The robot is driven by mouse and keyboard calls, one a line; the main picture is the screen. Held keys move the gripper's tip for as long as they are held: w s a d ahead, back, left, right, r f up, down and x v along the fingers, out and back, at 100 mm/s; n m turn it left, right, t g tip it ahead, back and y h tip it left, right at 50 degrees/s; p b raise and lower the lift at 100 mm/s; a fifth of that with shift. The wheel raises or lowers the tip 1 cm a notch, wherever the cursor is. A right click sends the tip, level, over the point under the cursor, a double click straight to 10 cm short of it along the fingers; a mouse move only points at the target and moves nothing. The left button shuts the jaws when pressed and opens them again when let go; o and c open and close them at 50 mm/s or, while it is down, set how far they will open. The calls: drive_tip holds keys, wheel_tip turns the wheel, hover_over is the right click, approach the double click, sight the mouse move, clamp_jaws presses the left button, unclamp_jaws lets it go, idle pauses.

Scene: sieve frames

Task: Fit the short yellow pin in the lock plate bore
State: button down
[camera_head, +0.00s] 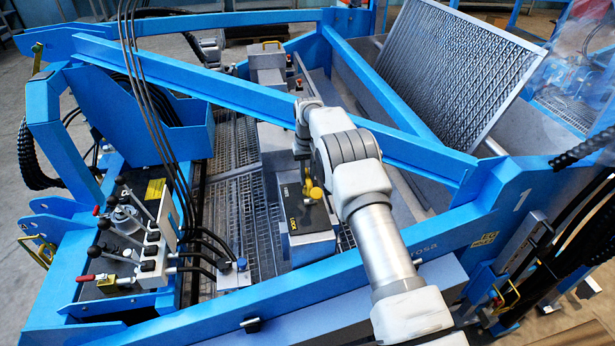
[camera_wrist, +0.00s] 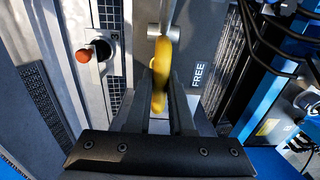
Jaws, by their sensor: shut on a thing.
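The short yellow pin (camera_head: 315,192) shows in the head view as a small yellow piece over the black lock plate (camera_head: 308,218), which bears the word LOCK. My gripper (camera_head: 306,182) points down at the plate. In the wrist view my gripper (camera_wrist: 163,85) is shut on the yellow pin (camera_wrist: 160,62), whose yellow part stands between the two fingers. A grey metal cylinder (camera_wrist: 155,30) shows just beyond the yellow part. The word FREE stands beside it on the plate (camera_wrist: 199,76). I cannot make out the bore or whether the pin's shank is in it.
A red-orange knob (camera_wrist: 84,55) stands left of the pin in the wrist view. A long blue beam (camera_head: 250,95) crosses behind my gripper. Levers and black hoses of a valve block (camera_head: 155,245) lie to the left. Floor grating (camera_head: 230,195) lies left of the lock plate.

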drive_tip(key=shift+f, duration=0.1)
drive_tip(key=c, duration=0.7)
unclamp_jaws()
wheel_tip(320, 180, up, 18)
drive_tip(key=shift+f+p, duration=0.25)
drive_tip(key=shift+p, duration=0.85)
